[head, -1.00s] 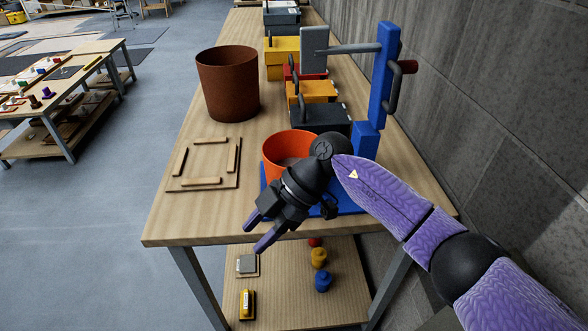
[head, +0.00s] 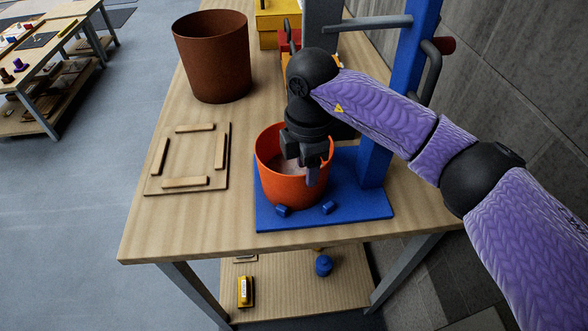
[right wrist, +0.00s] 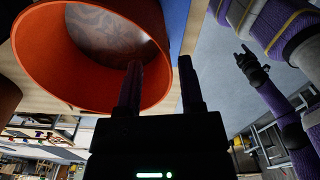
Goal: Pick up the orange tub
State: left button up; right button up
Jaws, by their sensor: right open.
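The orange tub (head: 284,185) stands upright on the blue base plate (head: 350,212) of a stand, with its open top up. Two small blue blocks sit on the plate at its front. My right gripper (head: 308,176) is open and points down at the tub's right side. In the right wrist view, the tub (right wrist: 45,65) fills the upper left. One finger overlaps its opening and the other is outside the rim, with the rim between them in the picture. Contact cannot be told. My left gripper (right wrist: 245,58) shows small and away from the tub in that view.
A brown bin (head: 213,60) stands behind the tub. A wooden frame board (head: 188,160) lies to its left. The blue post (head: 390,100) rises close on the right, near the grey wall. Bare tabletop (head: 190,225) lies at the front left.

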aim_at(306, 190)
jog(key=f, duration=0.4)
jog(key=shift+s+f+b, duration=0.2)
jog(key=shift+s+b, duration=0.1)
jog(key=shift+b, duration=0.1)
jog(key=shift+r, duration=0.1)
grip_shut()
dwell(0.8)
